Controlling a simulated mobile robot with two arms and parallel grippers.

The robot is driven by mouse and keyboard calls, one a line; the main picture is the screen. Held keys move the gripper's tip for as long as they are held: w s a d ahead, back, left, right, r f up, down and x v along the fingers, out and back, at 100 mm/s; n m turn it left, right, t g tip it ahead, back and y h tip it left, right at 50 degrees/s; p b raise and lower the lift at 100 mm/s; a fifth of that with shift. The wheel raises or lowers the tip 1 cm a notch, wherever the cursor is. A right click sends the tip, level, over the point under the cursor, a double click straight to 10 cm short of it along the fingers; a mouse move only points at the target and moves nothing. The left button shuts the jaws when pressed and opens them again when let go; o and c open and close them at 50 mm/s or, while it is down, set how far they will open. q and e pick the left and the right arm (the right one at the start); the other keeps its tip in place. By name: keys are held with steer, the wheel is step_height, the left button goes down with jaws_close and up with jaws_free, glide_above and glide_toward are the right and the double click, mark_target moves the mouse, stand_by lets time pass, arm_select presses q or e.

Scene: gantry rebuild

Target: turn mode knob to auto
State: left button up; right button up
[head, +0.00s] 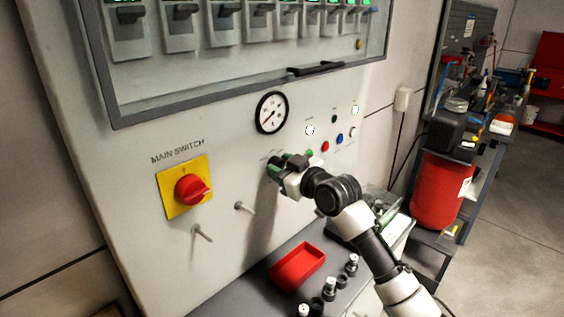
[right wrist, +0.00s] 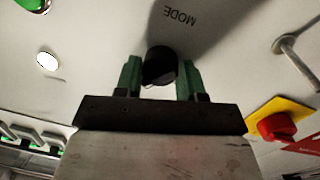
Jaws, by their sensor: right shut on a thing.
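The mode knob (right wrist: 159,66) is a small black knob on the light grey panel, below the printed word MODE in the right wrist view, which appears upside down there. My right gripper (right wrist: 160,78) has its green fingers on either side of the knob and is shut on it. In the head view my right gripper (head: 277,168) reaches the panel below the round gauge, and its fingers and wrist hide the knob. The knob's pointer and position labels cannot be read. My left gripper is not in view.
A red main switch (head: 192,189) on a yellow plate sits left of my gripper, with metal pegs (head: 243,207) between. A gauge (head: 271,112) and coloured buttons (head: 325,146) are above. A red tray (head: 297,267) lies on the shelf below.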

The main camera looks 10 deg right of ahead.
steer(key=shift+f+m, duration=0.15)
steer(key=shift+m, duration=0.15)
steer(key=o, duration=0.9)
steer(key=b+v, duration=0.2)
steer(key=v, duration=0.8)
steer(key=shift+s+d+b, duration=0.2)
steer(key=shift+s+b, duration=0.15)
